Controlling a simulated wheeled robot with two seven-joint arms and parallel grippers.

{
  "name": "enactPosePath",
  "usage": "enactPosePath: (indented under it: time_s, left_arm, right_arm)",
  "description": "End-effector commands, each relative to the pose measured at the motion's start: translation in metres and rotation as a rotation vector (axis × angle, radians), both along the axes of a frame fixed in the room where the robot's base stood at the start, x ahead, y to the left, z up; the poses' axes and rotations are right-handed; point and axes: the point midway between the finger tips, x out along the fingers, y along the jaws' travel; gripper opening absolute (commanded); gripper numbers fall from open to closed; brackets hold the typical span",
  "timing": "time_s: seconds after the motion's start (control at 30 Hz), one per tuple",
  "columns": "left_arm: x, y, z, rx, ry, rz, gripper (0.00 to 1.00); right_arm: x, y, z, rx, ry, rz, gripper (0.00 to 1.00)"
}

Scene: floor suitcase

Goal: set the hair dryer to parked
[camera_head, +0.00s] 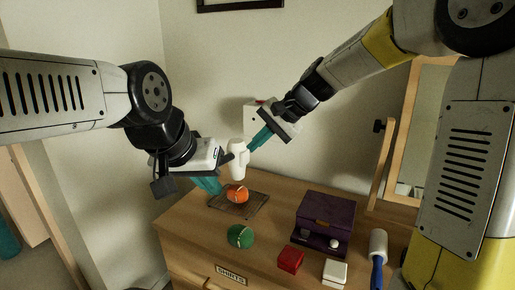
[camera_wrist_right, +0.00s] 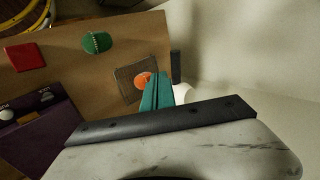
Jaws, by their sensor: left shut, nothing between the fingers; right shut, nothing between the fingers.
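The white hair dryer (camera_head: 238,167) appears near the wall behind the dresser, its lower end just above or behind an orange ball; I cannot tell whether it hangs or stands. A white box with a red spot (camera_head: 251,116) is on the wall above it, partly hidden by my right gripper. My right gripper (camera_head: 255,142) is shut, its teal fingertips close to the dryer's upper part; contact is unclear. In the right wrist view its fingers (camera_wrist_right: 157,92) partly hide a white shape (camera_wrist_right: 181,94). My left gripper (camera_head: 208,186) is shut, left of the dryer, pointing down.
The dresser top (camera_head: 195,220) holds an orange ball (camera_head: 238,194) on a dark tray (camera_head: 256,208), a green ball (camera_head: 240,236), a purple box (camera_head: 326,210), a red block (camera_head: 290,259), a white block (camera_head: 335,272) and a blue-handled roller (camera_head: 377,246). A mirror frame (camera_head: 387,165) stands right.

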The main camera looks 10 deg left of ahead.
Motion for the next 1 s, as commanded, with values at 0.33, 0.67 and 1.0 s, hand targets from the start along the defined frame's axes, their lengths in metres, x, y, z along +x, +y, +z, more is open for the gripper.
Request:
enactPosePath:
  time_s: [0.33,0.67,1.0]
  left_arm:
    - [0.000,0.000,0.000,0.000,0.000,0.000,0.00]
    - [0.000,0.000,0.000,0.000,0.000,0.000,0.00]
    - [0.000,0.000,0.000,0.000,0.000,0.000,0.00]
  right_arm:
    - [0.014,0.046,-0.057,-0.002,0.004,0.003,0.00]
    - [0.028,0.085,-0.070,-0.002,-0.001,0.004,0.00]
    - [0.030,0.089,-0.071,-0.002,-0.002,0.001,0.00]
